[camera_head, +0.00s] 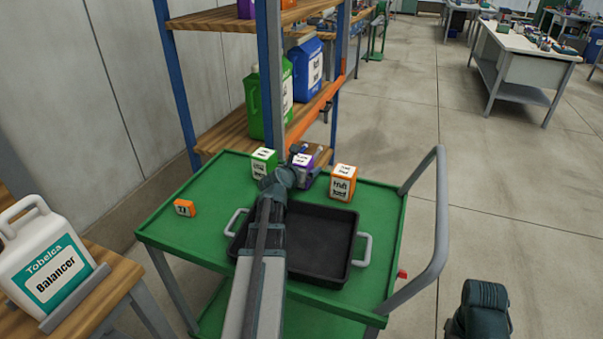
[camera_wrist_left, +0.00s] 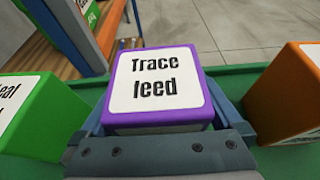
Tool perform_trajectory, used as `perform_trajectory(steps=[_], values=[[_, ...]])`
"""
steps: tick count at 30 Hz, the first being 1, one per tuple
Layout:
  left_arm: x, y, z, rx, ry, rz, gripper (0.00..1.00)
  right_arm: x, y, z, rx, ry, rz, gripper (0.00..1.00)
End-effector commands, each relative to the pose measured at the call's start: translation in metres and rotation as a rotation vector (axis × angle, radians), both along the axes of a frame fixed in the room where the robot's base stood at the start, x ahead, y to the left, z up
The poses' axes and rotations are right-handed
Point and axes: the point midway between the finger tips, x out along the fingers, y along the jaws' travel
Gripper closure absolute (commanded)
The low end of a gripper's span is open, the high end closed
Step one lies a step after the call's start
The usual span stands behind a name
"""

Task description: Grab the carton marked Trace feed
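The Trace feed carton (camera_wrist_left: 156,82) is a small purple box with a white label. In the left wrist view it sits upright between the fingers of my left gripper (camera_wrist_left: 160,110), which lie close along both sides; whether they press on it I cannot tell. In the head view the carton (camera_head: 304,178) stands at the back of the green cart, partly hidden by my left gripper (camera_head: 298,158) and wrist. No lift off the cart shows. A dark part of my right arm shows at the lower right of the head view; its gripper is out of view.
A green carton (camera_head: 264,162) and an orange carton (camera_head: 343,182) stand on either side. A small orange box (camera_head: 184,208) lies on the cart's left. A black tray (camera_head: 325,240) fills the middle of the green cart (camera_head: 180,240). Shelves (camera_head: 230,130) rise just behind.

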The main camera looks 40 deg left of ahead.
Motion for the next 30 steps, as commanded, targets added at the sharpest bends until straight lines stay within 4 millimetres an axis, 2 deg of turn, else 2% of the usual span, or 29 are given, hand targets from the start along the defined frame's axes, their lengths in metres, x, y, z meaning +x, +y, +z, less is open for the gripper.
perform_trajectory(steps=[1,2,16,25,30], values=[[0.0,0.0,0.0,0.0,0.0,0.0,0.09,0.0,0.0,0.0,0.0,0.0,0.0,0.5],[0.0,0.0,0.0,0.0,0.0,0.0,0.14,0.0,0.0,0.0,0.0,0.0,0.0,0.5],[0.0,0.0,0.0,0.0,0.0,0.0,0.99,0.0,0.0,0.0,0.0,0.0,0.0,0.5],[0.0,0.0,0.002,0.0,0.0,0.0,1.0,0.0,0.0,0.002,0.0,0.0,0.0,0.5],[0.0,0.0,0.01,0.0,0.0,0.0,1.0,0.0,0.0,0.01,0.0,0.0,0.0,0.5]])
